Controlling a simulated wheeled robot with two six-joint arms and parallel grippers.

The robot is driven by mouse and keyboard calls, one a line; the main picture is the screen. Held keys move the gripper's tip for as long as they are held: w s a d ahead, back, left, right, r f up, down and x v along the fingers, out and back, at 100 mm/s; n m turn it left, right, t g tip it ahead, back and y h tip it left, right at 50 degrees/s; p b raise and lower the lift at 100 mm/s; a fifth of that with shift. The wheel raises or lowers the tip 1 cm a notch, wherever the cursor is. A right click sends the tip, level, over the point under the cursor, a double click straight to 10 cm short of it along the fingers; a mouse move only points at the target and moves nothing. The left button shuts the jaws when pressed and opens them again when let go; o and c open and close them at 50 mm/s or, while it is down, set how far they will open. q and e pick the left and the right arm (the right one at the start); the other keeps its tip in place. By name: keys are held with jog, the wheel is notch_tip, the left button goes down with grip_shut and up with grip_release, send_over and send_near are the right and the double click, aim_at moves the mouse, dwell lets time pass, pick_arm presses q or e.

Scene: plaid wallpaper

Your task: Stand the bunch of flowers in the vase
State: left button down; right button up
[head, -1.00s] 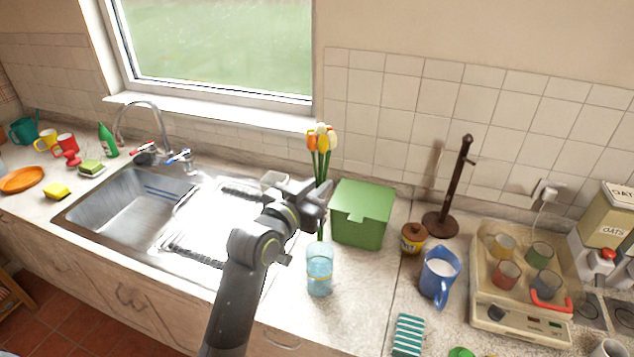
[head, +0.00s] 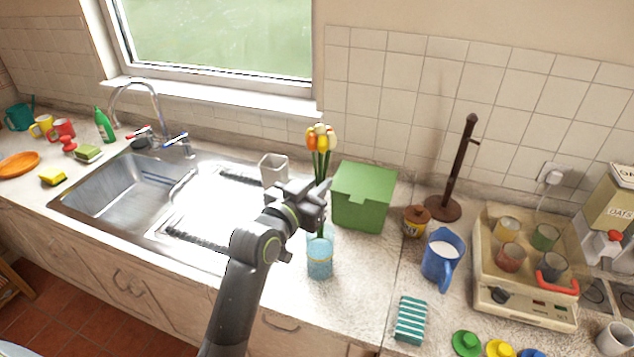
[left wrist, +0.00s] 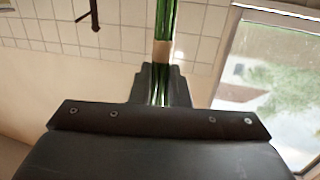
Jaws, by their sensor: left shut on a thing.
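The bunch of flowers (head: 320,139) has orange, yellow and white tulip heads on green stems and stands about upright. My left gripper (head: 313,203) is shut on its stems, above the vase. In the left wrist view, the green stems (left wrist: 164,28) with a tan band run between the fingers. The vase (head: 319,262) is light blue, see-through glass, upright on the counter. The stems' lower ends reach down at the vase mouth and seem to be inside it; the gripper partly hides this. My right gripper is not in view.
A green box (head: 363,197) stands close behind and right of the vase. A blue jug (head: 440,258), a brown jar (head: 415,222) and a dark stand (head: 443,207) are farther right.

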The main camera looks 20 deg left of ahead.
pick_arm(q)
notch_tip(320, 180, down, 10)
jog(key=b, duration=0.7)
jog(key=shift+f, duration=0.2)
dwell(0.4)
jog(key=c, duration=1.3)
grip_release()
